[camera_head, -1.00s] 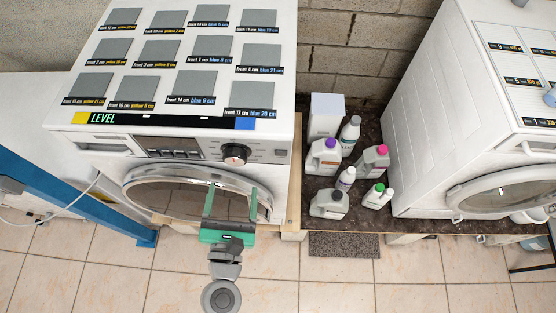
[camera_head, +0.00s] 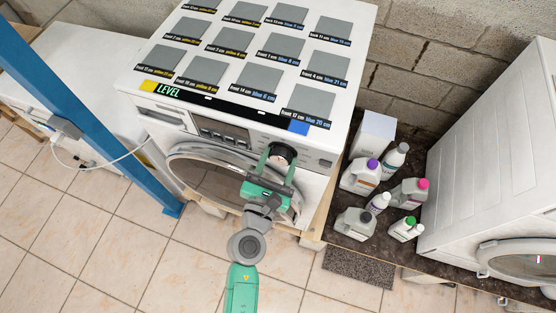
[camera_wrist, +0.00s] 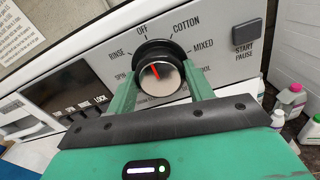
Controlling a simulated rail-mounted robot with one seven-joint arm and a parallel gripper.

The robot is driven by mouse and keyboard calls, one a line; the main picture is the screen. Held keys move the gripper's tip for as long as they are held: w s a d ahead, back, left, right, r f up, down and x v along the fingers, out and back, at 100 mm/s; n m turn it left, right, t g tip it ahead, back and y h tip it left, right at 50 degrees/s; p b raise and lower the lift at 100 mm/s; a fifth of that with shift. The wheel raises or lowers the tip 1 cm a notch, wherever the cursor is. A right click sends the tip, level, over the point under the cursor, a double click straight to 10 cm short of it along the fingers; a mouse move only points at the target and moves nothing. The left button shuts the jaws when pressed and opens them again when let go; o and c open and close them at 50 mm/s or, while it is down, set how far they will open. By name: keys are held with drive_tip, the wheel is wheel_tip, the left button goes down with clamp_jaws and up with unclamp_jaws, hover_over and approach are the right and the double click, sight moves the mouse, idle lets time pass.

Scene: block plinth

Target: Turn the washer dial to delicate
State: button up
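The washer (camera_head: 215,125) has a round dial (camera_head: 285,150) on its front panel. In the wrist view the dial (camera_wrist: 160,76) has a black rim, a silver face and a red pointer aimed up and slightly left, roughly towards OFF. RINSE, OFF, COTTON and MIXED are readable around it; SPIN and a label ending in "OOL" partly show. The lower labels are hidden behind my gripper, and I cannot read delicate. My gripper (camera_wrist: 162,88) has one green finger on each side of the dial, close against its rim, and appears shut on it.
A START PAUSE button (camera_wrist: 246,33) sits right of the dial, and the LOCK display (camera_wrist: 75,108) left. The round washer door (camera_head: 215,185) lies below. Several bottles (camera_head: 360,175) stand to the right, before a second white machine (camera_head: 495,165). A blue post (camera_head: 95,110) stands left.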

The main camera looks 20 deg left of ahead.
drive_tip(key=shift+c, duration=1.2)
